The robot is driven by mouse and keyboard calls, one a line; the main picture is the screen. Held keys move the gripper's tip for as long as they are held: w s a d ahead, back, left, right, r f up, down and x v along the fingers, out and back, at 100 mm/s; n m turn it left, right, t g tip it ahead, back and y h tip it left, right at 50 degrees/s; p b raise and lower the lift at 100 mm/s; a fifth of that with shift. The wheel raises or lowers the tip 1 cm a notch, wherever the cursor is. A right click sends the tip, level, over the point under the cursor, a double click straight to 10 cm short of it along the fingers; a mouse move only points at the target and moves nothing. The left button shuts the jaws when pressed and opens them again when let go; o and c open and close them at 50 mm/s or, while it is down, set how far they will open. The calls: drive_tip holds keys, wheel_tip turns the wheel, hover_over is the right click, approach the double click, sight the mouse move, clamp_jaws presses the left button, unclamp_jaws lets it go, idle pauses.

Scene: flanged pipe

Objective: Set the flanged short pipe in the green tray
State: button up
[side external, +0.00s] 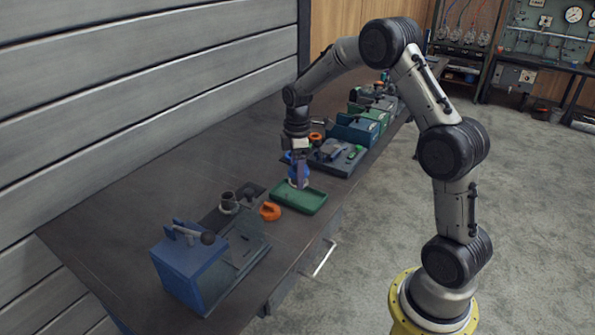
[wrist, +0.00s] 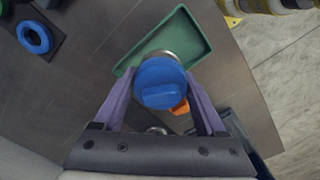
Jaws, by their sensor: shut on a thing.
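My gripper (side external: 299,176) has purple fingers, shut on the flanged short pipe (side external: 298,184), which has a blue cap and a pale metal flange at its lower end. In the wrist view the round blue cap (wrist: 160,82) sits between the fingertips, and a strip of metal flange shows behind it. The green tray (side external: 313,205) is a shallow rectangle on the bench. The pipe is at the tray's far end in the side view. In the wrist view it overlaps the tray (wrist: 203,42). I cannot tell whether its bottom touches the tray; the cap hides it.
An orange ring (side external: 270,211) lies beside the tray. A blue vise-like fixture (side external: 187,262) and a dark upright pipe piece (side external: 228,203) stand toward the near left. A tray of tools (side external: 338,160) and more fixtures stand beyond. Bare bench (side external: 130,205) lies along the wall.

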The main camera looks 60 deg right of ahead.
drive_tip(key=shift+f, duration=2.25)
idle(0.4)
drive_tip(key=o, duration=1.5)
drive_tip(key=shift+c, duration=1.1)
drive_tip(key=shift+o, duration=0.9)
drive_tip(key=shift+r, duration=3.55)
